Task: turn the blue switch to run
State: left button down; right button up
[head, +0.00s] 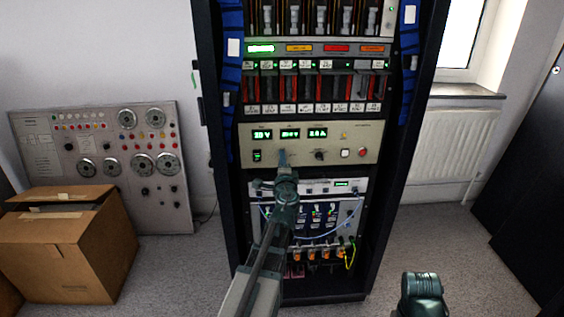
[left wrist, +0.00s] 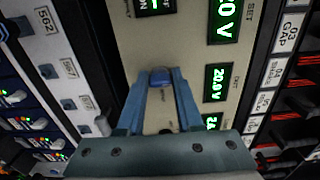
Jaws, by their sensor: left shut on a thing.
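The blue switch (left wrist: 160,76) is a small knob on the beige power panel (head: 362,130), which has green number displays. In the left wrist view my left gripper (left wrist: 161,82) has its two blue fingers closed on the knob. In the head view my left gripper (head: 282,157) reaches up to the lower part of that panel and mostly hides the switch. The switch's position marks cannot be read. My right gripper does not show; only a dark part of my right arm is in the head view's lower right.
The tall black rack (head: 231,230) holds more modules above and below the panel, with looped cables (head: 350,222) below. A black knob (head: 319,156) and a red button (head: 362,152) sit right of the switch. A cardboard box (head: 65,250) stands at left.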

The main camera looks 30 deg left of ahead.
pick_arm(q)
jog(key=shift+s, duration=0.1)
dwell(0.3)
jog(key=c, duration=0.6)
grip_release()
jog(key=shift+o, duration=0.2)
